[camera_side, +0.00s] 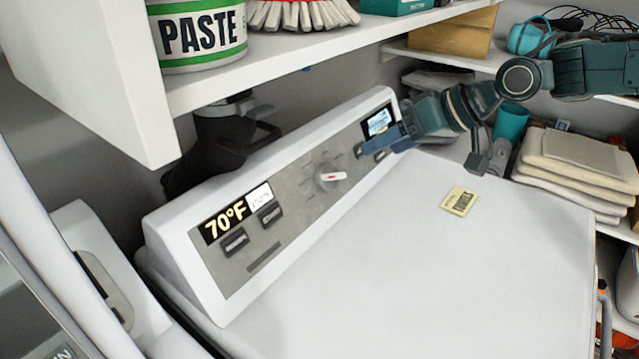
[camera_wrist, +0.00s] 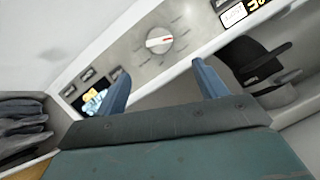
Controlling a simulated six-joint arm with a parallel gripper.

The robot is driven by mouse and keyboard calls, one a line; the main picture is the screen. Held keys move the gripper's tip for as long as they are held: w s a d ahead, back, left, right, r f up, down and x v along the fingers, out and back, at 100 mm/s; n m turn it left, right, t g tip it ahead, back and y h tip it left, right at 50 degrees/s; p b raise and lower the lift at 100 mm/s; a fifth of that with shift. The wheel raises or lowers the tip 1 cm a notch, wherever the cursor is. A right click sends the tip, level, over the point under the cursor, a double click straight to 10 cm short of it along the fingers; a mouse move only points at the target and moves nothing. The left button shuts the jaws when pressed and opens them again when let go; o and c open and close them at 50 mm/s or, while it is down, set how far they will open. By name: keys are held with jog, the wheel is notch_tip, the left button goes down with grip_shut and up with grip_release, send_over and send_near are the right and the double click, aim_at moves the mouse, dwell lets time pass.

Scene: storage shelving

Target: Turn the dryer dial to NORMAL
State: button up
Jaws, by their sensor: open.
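In the wrist view the dial (camera_wrist: 159,40) shows ahead of my gripper, between and beyond the two blue fingers. My gripper (camera_side: 372,147) is at the right end of the panel, near the small blue display, apart from the dial. In the wrist view my gripper (camera_wrist: 160,85) is open and empty. The labels around the dial are too small to read.
A shelf (camera_side: 300,58) with a paste tub (camera_side: 200,35) overhangs above. A dark pitcher-like object (camera_side: 215,148) stands behind the panel. A yellow card (camera_side: 459,201) lies on the otherwise clear dryer top (camera_side: 450,280).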

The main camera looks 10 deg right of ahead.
aim_at(335, 174)
jog(key=x, duration=1.2)
jog(key=shift+f, duration=0.1)
jog(key=c, duration=1)
jog(key=shift+o, duration=0.2)
jog(key=shift+s+n, duration=0.1)
jog(key=shift+n, duration=0.2)
jog(key=n, duration=0.1)
jog(key=n+h, duration=0.1)
jog(key=shift+s+a+n+t, duration=0.1)
jog(key=shift+a+n+t, duration=0.05)
jog(key=shift+n+t, duration=0.25)
jog(key=n, duration=0.2)
jog(key=n+t+h, duration=0.1)
jog(key=shift+s+a+n, duration=0.1)
jog(key=shift+s+n, duration=0.05)
jog(key=shift+n, duration=0.25)
